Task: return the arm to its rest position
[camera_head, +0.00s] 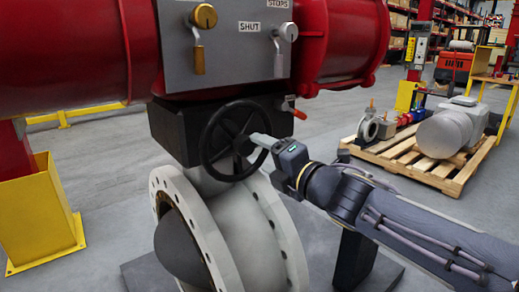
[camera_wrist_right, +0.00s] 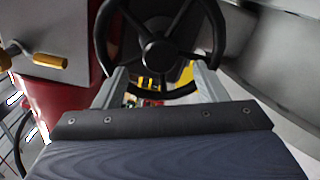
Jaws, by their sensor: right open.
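The right arm enters the head view from the right, and my right gripper (camera_head: 258,141) is in front of the black handwheel (camera_head: 206,143) of the valve actuator, over the right part of its rim. The wrist view shows the two fingers of the right gripper (camera_wrist_right: 160,85) spread apart, with the lower rim of the handwheel (camera_wrist_right: 160,50) showing between and beyond them. I cannot tell whether a finger touches the wheel. No object is seen held. My left gripper is in neither view.
Red actuator cylinders (camera_head: 345,35) and a grey panel (camera_head: 225,60) with two levers sit above the wheel. A pale flanged valve body (camera_head: 245,230) is below. A wooden pallet (camera_head: 450,182) with parts stands at right. A yellow post base (camera_head: 40,220) stands at left.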

